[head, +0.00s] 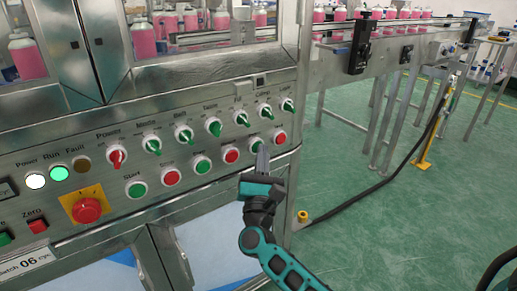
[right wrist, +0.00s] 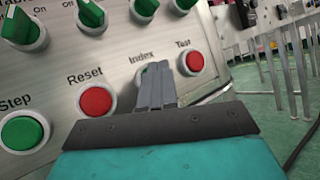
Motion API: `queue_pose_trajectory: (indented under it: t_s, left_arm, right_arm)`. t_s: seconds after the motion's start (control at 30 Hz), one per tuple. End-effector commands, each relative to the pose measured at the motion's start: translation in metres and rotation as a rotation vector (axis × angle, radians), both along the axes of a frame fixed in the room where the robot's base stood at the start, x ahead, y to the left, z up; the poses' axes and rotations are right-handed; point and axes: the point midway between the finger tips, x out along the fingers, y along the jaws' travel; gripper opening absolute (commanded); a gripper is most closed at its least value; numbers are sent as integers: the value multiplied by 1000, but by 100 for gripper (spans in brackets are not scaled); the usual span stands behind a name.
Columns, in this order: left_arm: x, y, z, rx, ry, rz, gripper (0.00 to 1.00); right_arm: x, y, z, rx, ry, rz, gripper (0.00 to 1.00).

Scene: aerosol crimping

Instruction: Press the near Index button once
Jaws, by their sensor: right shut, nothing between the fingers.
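The Index button is a small green button (head: 255,144) in the lower row of the steel panel, between the red Reset button (head: 231,155) and the red Test button (head: 280,137). My right gripper (head: 262,152) is shut and empty, its fingers pointing at the panel right by the Index button. In the right wrist view the shut fingers (right wrist: 157,72) cover most of the Index button, below its "Index" label (right wrist: 141,57). I cannot tell whether the tips touch it. My left gripper is not in view.
Green selector knobs (head: 214,127) stick out in the row above. The green Step button (right wrist: 22,132) is left of Reset. A conveyor (head: 395,47) with pink bottles runs at the right; open floor lies below.

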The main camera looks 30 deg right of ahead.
Motion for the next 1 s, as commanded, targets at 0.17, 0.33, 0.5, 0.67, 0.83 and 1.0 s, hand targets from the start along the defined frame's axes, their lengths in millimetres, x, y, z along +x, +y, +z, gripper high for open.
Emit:
queue_pose_trajectory:
  t_s: [0.17, 0.33, 0.5, 0.67, 0.83, 1.0]
  left_arm:
    - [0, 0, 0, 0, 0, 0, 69]
    - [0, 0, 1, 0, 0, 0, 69]
    - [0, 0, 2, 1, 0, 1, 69]
    - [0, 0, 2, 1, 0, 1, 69]
    - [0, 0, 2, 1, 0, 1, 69]
    - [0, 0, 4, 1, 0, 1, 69]
  right_arm:
    - [0, 0, 0, 0, 0, 0, 0]
    - [-5, 0, 0, 0, 1, 0, 0]
    - [-14, -1, 0, 0, 1, 0, 0]
    - [-17, -1, 0, 0, -1, 0, 0]
    - [-16, -1, 0, 0, -1, 0, 0]
    - [-25, -2, 0, 0, 1, 0, 0]
